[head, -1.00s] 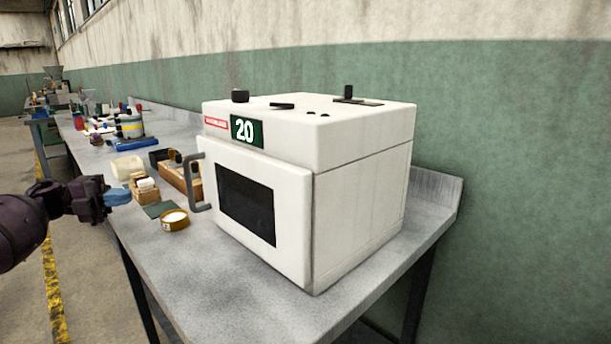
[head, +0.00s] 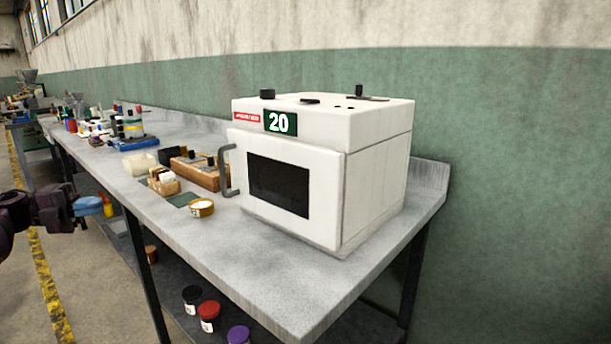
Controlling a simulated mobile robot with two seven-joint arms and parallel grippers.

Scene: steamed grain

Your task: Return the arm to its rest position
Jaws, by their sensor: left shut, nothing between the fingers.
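My left gripper (head: 88,207) is at the left edge of the head view, in front of the table's long front edge. Its dark wrist leads to pale blue fingers, which are shut with nothing between them. It is clear of the white oven (head: 375,185) and the small items on the table. The oven is a box with a dark window, a grey handle and a green "20" label; its door is shut. My right gripper is out of view.
The grey table (head: 270,275) carries an orange-rimmed round tin (head: 201,208), a wooden box with blocks (head: 163,186), a longer wooden block (head: 205,174) and a white tub (head: 138,163). Lidded jars (head: 209,316) stand on the shelf below. The floor aisle at left is open.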

